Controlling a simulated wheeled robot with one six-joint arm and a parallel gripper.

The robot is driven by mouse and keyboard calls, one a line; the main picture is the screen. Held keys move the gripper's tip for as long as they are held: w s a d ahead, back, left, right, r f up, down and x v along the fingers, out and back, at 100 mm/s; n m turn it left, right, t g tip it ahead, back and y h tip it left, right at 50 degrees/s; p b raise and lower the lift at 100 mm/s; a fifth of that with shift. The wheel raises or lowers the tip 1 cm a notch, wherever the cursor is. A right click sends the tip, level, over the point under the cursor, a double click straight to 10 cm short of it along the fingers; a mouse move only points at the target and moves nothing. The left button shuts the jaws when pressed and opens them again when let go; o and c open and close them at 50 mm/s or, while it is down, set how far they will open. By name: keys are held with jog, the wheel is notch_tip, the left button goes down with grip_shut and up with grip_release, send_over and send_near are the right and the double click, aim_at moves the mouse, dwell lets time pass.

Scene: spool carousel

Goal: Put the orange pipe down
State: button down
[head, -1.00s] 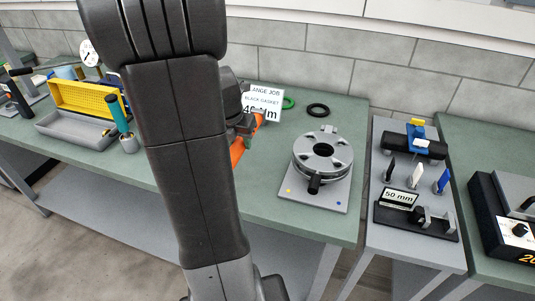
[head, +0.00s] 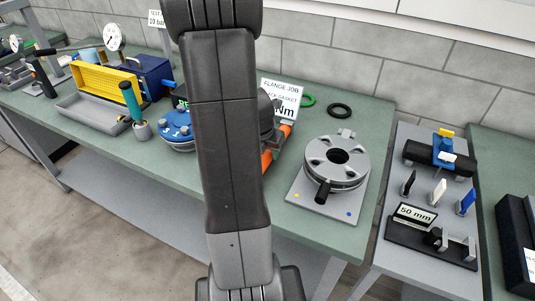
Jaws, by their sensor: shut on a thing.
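The orange pipe (head: 267,160) shows in part to the right of my arm in the head view, with more of its orange near the foot of the flange job sign. My gripper (head: 274,140) is mostly hidden behind my own arm. What shows of it is dark and sits against the pipe, shut on it. The pipe's far side and its full length are hidden. I cannot tell whether the pipe touches the green bench top (head: 300,225).
Right of the pipe stands a grey round flange fixture (head: 336,160) on a square plate. A blue flange (head: 176,128) and a yellow-lidded toolbox (head: 104,88) are left.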

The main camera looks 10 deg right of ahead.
jog(key=shift+f, duration=0.4)
jog(key=shift+f, duration=0.15)
jog(key=c, duration=0.9)
grip_release()
jog(key=shift+r, duration=0.45)
jog(key=p+v, duration=0.1)
jog(key=v, duration=1)
jog(key=shift+s+r, duration=0.15)
jog(key=shift+r, duration=0.05)
